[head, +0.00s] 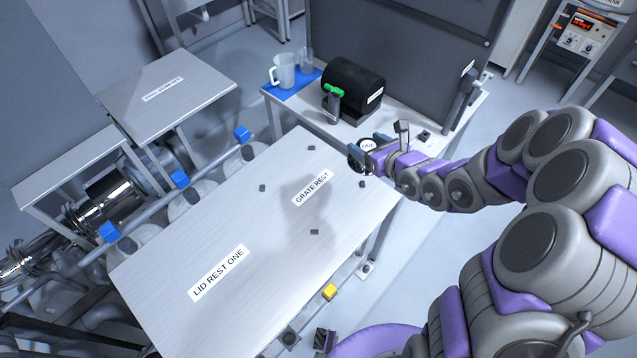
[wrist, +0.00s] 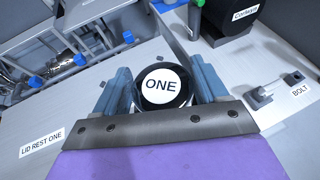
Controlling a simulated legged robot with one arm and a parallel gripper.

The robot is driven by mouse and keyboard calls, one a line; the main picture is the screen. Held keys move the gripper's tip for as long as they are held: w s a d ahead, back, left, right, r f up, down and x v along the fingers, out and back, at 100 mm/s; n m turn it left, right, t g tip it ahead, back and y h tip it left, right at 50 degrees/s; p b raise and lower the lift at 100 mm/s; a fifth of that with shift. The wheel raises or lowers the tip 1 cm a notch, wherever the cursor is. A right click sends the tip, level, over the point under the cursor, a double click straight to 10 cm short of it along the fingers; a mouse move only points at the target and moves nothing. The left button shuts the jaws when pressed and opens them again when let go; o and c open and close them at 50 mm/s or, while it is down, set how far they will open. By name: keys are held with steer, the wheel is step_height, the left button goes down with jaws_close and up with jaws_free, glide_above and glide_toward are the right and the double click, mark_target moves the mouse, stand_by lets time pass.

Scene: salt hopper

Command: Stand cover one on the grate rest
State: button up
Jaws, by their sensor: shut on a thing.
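Cover one is a dark round piece with a white disc reading ONE (wrist: 161,87), held between the two blue-grey fingers of my gripper (wrist: 160,95) in the wrist view. In the head view, cover one (head: 368,144) and my gripper (head: 366,158) are over the far right end of the pale table. The grate rest (head: 312,188) is a labelled area on that table, to the left of my gripper, with several small dark blocks around it. The cover's underside is hidden, so its height above the table cannot be told.
The label LID REST ONE (head: 218,272) is on the table's near left part. Behind stands a bench with a black cylinder (head: 352,88), a green-tipped part (head: 335,91) and a clear jug (head: 284,70) on a blue mat. Pipes with blue valve handles (head: 180,179) run along the left.

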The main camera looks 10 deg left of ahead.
steer(key=s+a+f+n+g+y, duration=0.4)
steer(key=s+a+f+n+g, duration=0.3)
steer(key=s+a+f, duration=0.8)
steer(key=w, duration=0.5)
steer(key=w+f, duration=0.1)
steer(key=w, duration=0.4)
steer(key=w+a+b, duration=0.1)
steer(key=w, duration=0.5)
steer(key=shift+f, duration=0.2)
steer(key=shift+w, duration=0.2)
steer(key=f, duration=0.2)
steer(key=f+b, duration=0.1)
steer(key=shift+w+d+f, duration=0.15)
steer(key=shift+d+f, duration=0.1)
steer(key=shift+d, duration=0.05)
steer(key=shift+r, duration=0.1)
steer(key=shift+a, duration=0.1)
